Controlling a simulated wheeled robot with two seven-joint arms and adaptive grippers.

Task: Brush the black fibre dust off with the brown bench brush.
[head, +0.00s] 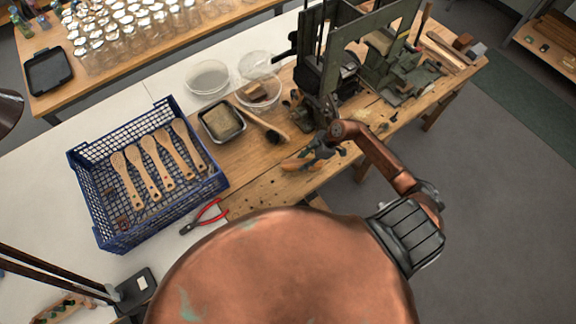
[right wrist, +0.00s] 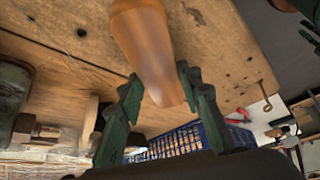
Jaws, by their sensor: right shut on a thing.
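My right gripper (head: 318,148) reaches over the front part of the wooden bench and is shut on the brown bench brush (head: 297,164). In the right wrist view its green fingers (right wrist: 160,88) stand on both sides of the smooth orange-brown handle (right wrist: 146,45). The brush's bristles are hidden. Black fibre dust (head: 275,187) lies as small dark specks on the bench top, left of and in front of the brush. My left gripper is out of view.
A blue crate (head: 103,222) with several wooden brush bodies stands left. Red pliers (head: 206,217) lie beside it. A dark-tipped wooden tool (head: 258,122) lies nearby.

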